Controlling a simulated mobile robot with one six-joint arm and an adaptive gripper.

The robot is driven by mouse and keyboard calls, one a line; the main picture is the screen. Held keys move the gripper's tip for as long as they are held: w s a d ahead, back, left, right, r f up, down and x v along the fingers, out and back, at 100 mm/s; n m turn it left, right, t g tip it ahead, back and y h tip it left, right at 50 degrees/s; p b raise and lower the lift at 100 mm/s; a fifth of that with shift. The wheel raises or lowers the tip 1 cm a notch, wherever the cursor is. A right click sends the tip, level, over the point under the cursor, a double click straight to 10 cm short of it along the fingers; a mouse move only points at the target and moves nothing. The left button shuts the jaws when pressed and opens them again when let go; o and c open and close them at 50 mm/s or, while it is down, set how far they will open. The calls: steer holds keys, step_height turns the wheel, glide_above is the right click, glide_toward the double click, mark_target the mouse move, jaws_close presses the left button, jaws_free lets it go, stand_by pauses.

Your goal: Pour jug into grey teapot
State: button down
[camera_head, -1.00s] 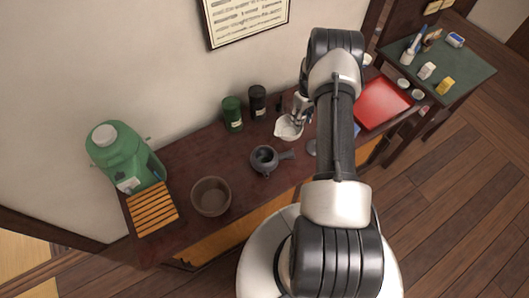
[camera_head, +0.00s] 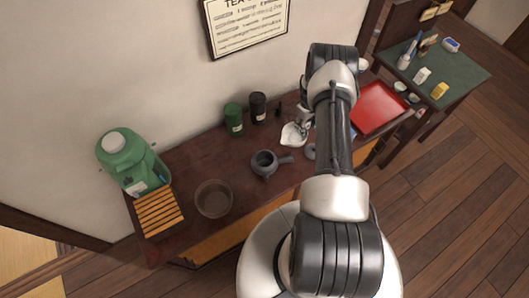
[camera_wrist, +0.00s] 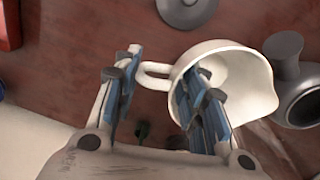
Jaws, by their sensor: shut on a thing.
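The white jug (camera_head: 293,135) is in my gripper, to the right of and behind the grey teapot (camera_head: 264,163) in the head view. My gripper (camera_wrist: 160,100) is shut on the jug; in the wrist view one finger is outside near the handle and the other overlaps the mouth of the jug (camera_wrist: 250,75). I cannot tell whether the jug touches the table. The teapot is open on top, with its side handle pointing right. Part of a dark grey thing, probably the teapot (camera_wrist: 300,95), shows right of the jug. A grey lid (camera_wrist: 187,12) lies at the top edge.
A green canister (camera_head: 233,119) and a black canister (camera_head: 257,108) stand by the wall. A brown bowl (camera_head: 214,198), slatted wooden tray (camera_head: 158,212) and green dispenser (camera_head: 130,162) are on the left. A red tray (camera_head: 379,108) lies right of my arm.

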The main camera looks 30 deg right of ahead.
mark_target(297, 137)
steer(key=shift+s+a+r+h+p, duration=0.1)
steer(key=shift+a+r+h+p, duration=0.4)
steer(key=shift+r+p, duration=0.55)
steer(key=shift+a+f+p, duration=0.1)
steer(key=shift+p, duration=0.3)
steer(key=shift+a+h+p, duration=0.3)
steer(key=shift+p, duration=0.25)
steer(key=shift+b, duration=0.7)
steer(key=shift+a+f+h+b, duration=0.15)
steer(key=shift+a+h+b, duration=0.15)
steer(key=shift+b, duration=0.65)
steer(key=b, duration=0.3)
steer(key=shift+a+r+t+h, duration=0.3)
steer(key=shift+a+r+h, duration=0.05)
steer(key=shift+h, duration=0.05)
steer(key=b, duration=0.2)
steer(key=a+b, duration=0.1)
steer(key=b, duration=0.1)
steer(key=shift+s+r+h+b, duration=0.15)
steer(key=shift+r+h+b, duration=0.15)
steer(key=shift+b, duration=0.05)
steer(key=a+r+b, duration=0.1)
steer(key=b, duration=0.3)
steer(key=shift+s+h, duration=0.1)
steer(key=shift+h, duration=0.3)
steer(key=shift+s+a+r+h+b, duration=0.2)
steer(key=shift+a+r+h+b, duration=0.3)
steer(key=shift+a+r+b, duration=0.5)
